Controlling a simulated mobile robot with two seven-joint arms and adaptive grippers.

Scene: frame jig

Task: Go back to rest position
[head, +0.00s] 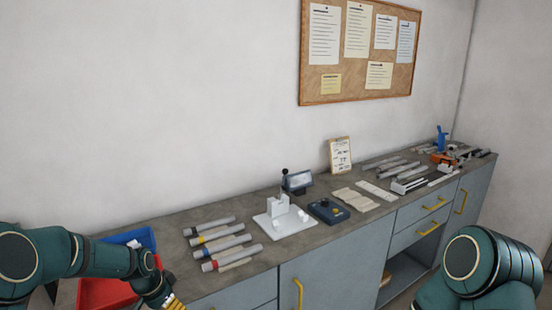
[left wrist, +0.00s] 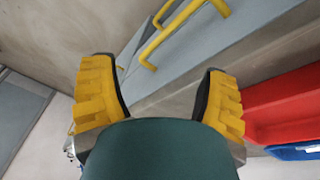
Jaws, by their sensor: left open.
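My left gripper (left wrist: 160,72) shows in the left wrist view with its two yellow fingers spread wide and nothing between them. In the head view my left arm comes in at the lower left, and only a bit of the yellow left gripper (head: 174,302) shows at the bottom edge, beside the red bin and in front of the counter. My right arm shows at the lower right of the head view; its gripper is out of the picture.
A red bin (head: 103,294) and a blue bin (head: 130,238) stand at the counter's left end, close to my left arm; the red bin also shows in the left wrist view (left wrist: 285,105). Tubes, a white jig (head: 284,220) and a dark device (head: 328,210) lie on the grey counter (head: 268,250). Yellow handles stick out below.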

